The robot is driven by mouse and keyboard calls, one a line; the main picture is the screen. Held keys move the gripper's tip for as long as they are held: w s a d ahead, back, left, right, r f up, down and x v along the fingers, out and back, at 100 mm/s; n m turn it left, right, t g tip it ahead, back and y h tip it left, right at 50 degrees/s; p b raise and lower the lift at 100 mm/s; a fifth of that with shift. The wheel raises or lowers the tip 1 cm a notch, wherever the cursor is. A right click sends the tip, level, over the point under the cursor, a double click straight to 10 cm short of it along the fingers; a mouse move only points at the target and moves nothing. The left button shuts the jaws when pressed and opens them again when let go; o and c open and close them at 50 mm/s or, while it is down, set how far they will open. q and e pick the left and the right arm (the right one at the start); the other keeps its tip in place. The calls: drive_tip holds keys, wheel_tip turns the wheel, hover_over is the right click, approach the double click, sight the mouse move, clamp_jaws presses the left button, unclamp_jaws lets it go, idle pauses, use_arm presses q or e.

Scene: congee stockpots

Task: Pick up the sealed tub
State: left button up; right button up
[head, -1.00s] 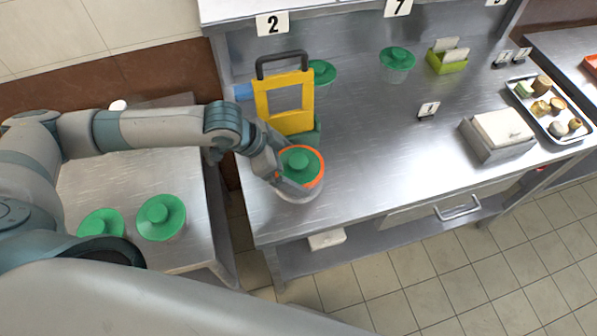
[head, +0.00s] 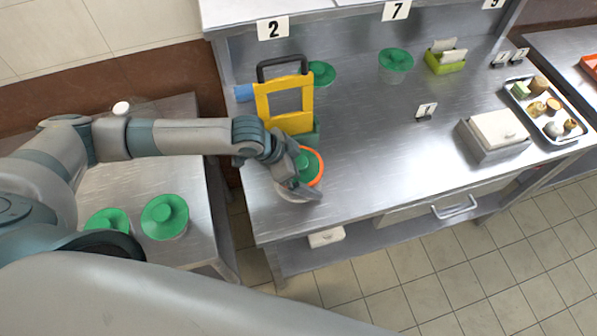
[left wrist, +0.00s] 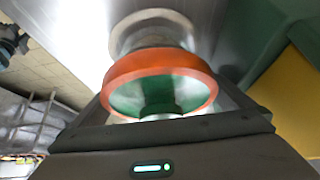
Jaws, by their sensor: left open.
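The sealed tub has a green knobbed lid (head: 314,166) with an orange band around its rim. It stands upright at the left end of the steel counter, partly hidden by my left gripper (head: 309,178). In the left wrist view the orange band (left wrist: 160,64) and green lid are close ahead, with the pale tub body beyond. My left gripper is open at the lid, its fingers to either side; whether they touch it I cannot tell. My right gripper is in neither view.
A yellow frame (head: 261,103) with a black handle stands just behind the tub. Other green-lidded tubs stand farther back (head: 396,61) and on the left side table (head: 164,217). A steel box (head: 488,149) and a tray of food pieces (head: 563,136) are right.

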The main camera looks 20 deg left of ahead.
sight(302, 160)
use_arm(q)
drive_tip(key=shift+f, duration=0.1)
idle(0.3)
drive_tip(key=shift+c, duration=0.6)
drive_tip(key=c, duration=0.8)
drive_tip(key=shift+r+b, duration=0.4)
drive_tip(key=shift+r, duration=0.3)
wheel_tip(302, 160, up, 2)
drive_tip(key=shift+r+b, duration=0.25)
drive_tip(key=shift+b, duration=0.3)
drive_tip(key=s+d+r+b, duration=0.1)
drive_tip(key=s+d+r, duration=0.1)
drive_tip(key=d, duration=0.3)
drive_tip(key=s+d+r+b, duration=0.1)
drive_tip(key=s+d+r, duration=0.1)
drive_tip(key=d+r, duration=0.3)
drive_tip(key=shift+s+d+b, duration=0.3)
drive_tip(key=shift+d+b, duration=0.05)
drive_tip(key=shift+d, duration=0.05)
drive_tip(key=shift+r, duration=0.1)
